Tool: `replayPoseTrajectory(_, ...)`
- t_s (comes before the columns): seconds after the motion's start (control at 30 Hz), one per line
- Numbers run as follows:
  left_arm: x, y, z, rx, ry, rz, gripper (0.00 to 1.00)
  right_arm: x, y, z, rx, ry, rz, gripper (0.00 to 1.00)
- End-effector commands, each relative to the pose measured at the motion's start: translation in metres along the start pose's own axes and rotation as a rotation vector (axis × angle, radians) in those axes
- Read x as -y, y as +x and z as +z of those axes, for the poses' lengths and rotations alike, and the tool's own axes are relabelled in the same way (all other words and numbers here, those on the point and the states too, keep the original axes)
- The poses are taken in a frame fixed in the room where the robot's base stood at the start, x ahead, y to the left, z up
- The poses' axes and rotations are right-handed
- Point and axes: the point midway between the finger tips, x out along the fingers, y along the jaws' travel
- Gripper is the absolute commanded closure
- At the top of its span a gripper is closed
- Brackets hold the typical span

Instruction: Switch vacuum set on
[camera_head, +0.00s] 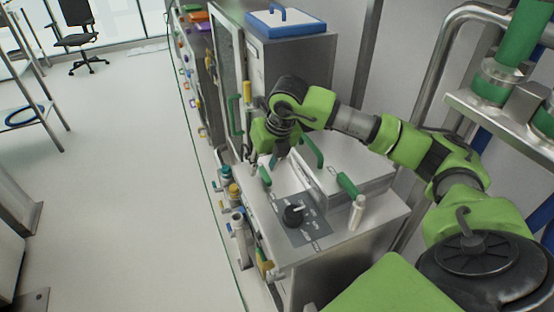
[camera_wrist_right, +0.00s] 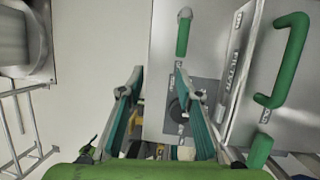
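The vacuum set is a steel cabinet top with a black rotary knob (camera_head: 293,215) on a dark grey labelled plate (camera_head: 312,229). My right gripper (camera_head: 267,162) hangs over the cabinet top, farther back than the knob and apart from it. In the right wrist view my right gripper (camera_wrist_right: 158,78) has its two fingers spread with nothing between them. The knob (camera_wrist_right: 176,109) shows there beside the right-hand finger, partly hidden by it. A small green-handled lever (camera_head: 265,176) lies just below the gripper; it also shows in the wrist view (camera_wrist_right: 183,36). My left gripper is out of view.
A steel filter box with a green handle (camera_head: 313,150) stands right of the gripper. Another green handle (camera_head: 347,184) and a white cylinder (camera_head: 357,212) are near the knob. Valves (camera_head: 238,224) line the cabinet's left side. The floor (camera_head: 130,200) to the left is clear.

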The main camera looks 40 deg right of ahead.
Motion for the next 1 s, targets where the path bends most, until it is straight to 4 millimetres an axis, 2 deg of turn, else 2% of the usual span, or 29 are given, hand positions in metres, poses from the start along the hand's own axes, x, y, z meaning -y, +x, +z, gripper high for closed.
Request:
replayPoseTrajectory(0.03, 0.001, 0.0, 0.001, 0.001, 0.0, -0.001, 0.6, 0.011, -0.01, 0.005, 0.027, -0.007, -0.05, 0.68)
replayPoseTrajectory(0.1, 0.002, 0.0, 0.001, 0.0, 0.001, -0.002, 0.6, 0.022, -0.017, 0.009, 0.05, -0.005, -0.093, 0.68)
replayPoseTrajectory(0.27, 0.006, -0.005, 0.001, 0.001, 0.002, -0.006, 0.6, 0.028, -0.01, 0.012, 0.058, -0.003, -0.117, 0.68)
replayPoseTrajectory(0.7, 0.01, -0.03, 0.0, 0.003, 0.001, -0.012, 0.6, 0.037, 0.078, 0.017, 0.056, -0.002, -0.113, 0.68)
replayPoseTrajectory(0.83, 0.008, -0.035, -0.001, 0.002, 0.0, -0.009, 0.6, 0.039, 0.098, 0.018, 0.056, -0.004, -0.112, 0.68)
replayPoseTrajectory(1.0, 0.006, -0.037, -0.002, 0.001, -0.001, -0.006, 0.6, 0.041, 0.113, 0.019, 0.059, -0.004, -0.112, 0.68)
